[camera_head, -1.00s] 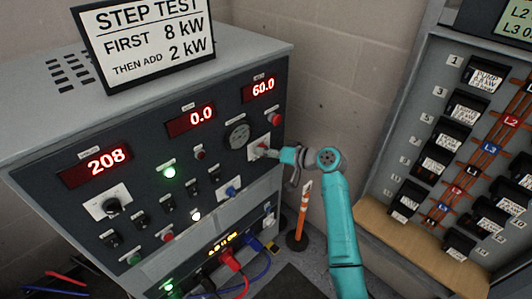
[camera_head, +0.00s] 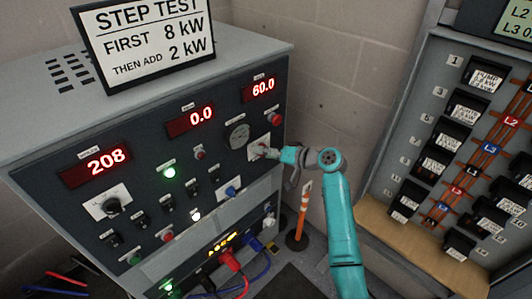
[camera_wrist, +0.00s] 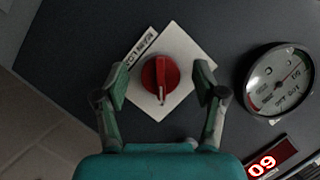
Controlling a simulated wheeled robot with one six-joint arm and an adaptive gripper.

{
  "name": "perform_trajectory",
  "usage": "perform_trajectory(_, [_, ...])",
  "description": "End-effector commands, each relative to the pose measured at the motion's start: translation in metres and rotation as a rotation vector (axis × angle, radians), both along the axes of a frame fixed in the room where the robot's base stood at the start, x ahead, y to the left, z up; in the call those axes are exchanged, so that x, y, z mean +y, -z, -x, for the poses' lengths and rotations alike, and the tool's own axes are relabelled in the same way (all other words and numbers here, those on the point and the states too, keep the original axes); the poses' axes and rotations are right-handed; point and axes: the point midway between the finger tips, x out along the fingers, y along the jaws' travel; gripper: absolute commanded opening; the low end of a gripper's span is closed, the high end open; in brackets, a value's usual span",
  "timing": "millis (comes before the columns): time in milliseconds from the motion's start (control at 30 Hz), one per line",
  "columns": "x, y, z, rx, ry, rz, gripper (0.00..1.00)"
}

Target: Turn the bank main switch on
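A red rotary switch (camera_wrist: 160,74) sits on a square white plate (camera_wrist: 178,45) in the wrist view. Its white pointer mark points down in that picture. A partly readable label lies along the plate's upper left edge, upside down. My gripper (camera_wrist: 160,85) is open, with one finger on each side of the red knob and a gap on both sides. In the head view, my gripper (camera_head: 272,152) is at the right part of the grey panel, in front of the white plate (camera_head: 254,154), and partly hides the knob.
A round dial gauge (camera_wrist: 278,80) is beside the plate. A red push button (camera_head: 275,119) is above it, and a blue-handled switch (camera_head: 232,191) is below left. The displays read 208 (camera_head: 106,161), 0.0 (camera_head: 200,116) and 60.0 (camera_head: 263,88). A breaker panel (camera_head: 425,100) stands at right.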

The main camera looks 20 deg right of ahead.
Motion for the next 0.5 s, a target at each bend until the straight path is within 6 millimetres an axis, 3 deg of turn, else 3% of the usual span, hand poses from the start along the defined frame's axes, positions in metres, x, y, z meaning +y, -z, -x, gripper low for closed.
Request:
perform_trajectory(267, [-0.005, -0.002, 0.004, -0.002, 0.001, 0.000, 0.70])
perform_trajectory(500, [-0.032, -0.012, 0.031, -0.001, 0.004, 0.001, 0.70])
